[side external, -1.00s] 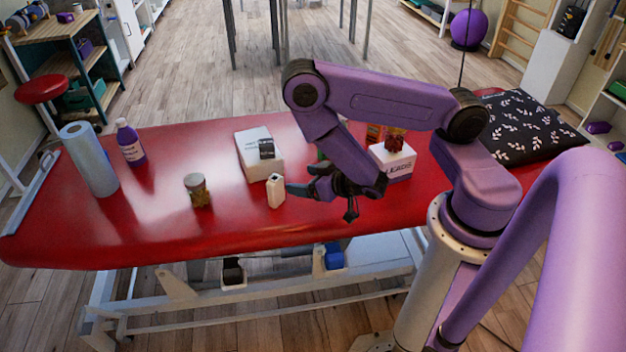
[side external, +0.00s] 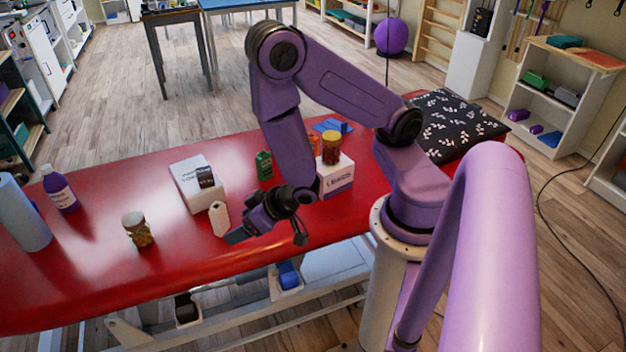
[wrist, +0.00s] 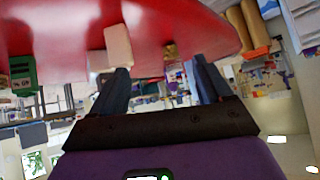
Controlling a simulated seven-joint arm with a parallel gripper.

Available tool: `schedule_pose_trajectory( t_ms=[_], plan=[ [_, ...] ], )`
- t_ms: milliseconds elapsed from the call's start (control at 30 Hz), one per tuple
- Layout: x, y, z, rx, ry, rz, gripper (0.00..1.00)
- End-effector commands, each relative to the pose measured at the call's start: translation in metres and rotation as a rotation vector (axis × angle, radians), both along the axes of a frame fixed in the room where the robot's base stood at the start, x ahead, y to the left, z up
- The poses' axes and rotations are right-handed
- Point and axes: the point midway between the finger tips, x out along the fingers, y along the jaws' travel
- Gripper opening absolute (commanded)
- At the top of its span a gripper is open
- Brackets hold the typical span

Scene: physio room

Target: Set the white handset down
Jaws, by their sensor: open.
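The white handset (side external: 219,218) stands on the red treatment couch (side external: 95,265), just in front of the white box. My gripper (side external: 240,234) is low over the couch, right of the handset and close to it. In the wrist view, my gripper (wrist: 160,66) is open with nothing between its fingers. The handset (wrist: 118,45) shows there beyond the tip of the left finger, not between the two fingers. Whether the finger touches it I cannot tell.
A white box (side external: 190,196) with a dark item on it stands behind the handset. A jar (side external: 138,230) stands left, with a purple bottle (side external: 60,188) and blue roll (side external: 22,215) beyond. A green bottle (side external: 264,165) and another white box (side external: 337,178) bearing a jar stand behind my gripper.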

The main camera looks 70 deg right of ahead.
Motion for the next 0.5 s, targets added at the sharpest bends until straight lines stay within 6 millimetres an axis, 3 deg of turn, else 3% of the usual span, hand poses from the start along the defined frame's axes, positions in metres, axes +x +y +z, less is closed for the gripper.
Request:
schedule_pose_trajectory(
  t_ms=[100,233,400,500],
  plan=[
    [-0.016,0.033,0.016,0.025,0.121,0.106,0.78],
    [-0.041,0.06,0.035,0.018,0.249,0.246,0.78],
    [-0.08,0.078,0.068,-0.037,0.386,0.45,0.78],
    [-0.103,0.079,0.089,-0.092,0.45,0.572,0.78]
  ],
)
